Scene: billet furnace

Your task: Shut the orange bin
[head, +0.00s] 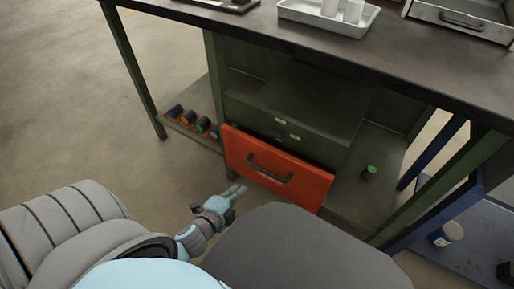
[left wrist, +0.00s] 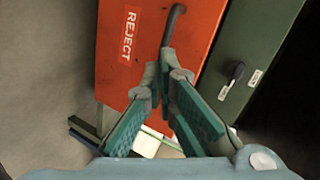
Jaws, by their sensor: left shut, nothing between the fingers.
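The orange bin (head: 305,182) has a flat orange front with a dark bar handle (head: 268,172). It sits low in a green cabinet, and its front stands out from the cabinet face. How far out it is cannot be told exactly. In the left wrist view the orange front (left wrist: 118,72) bears a white REJECT label (left wrist: 128,35). My left gripper (head: 238,190) is shut and empty, low by the front's lower left part. In the left wrist view its fingertips (left wrist: 163,72) lie over the orange front near the handle; contact cannot be told. My right gripper is out of view.
A green drawer front (head: 290,130) lies above the bin. The dark tabletop (head: 240,28) overhangs the cabinet and carries a metal tray (head: 300,14). A low shelf with several coloured cylinders (head: 188,119) is at left. A green-topped cylinder (head: 370,170) stands right of the bin.

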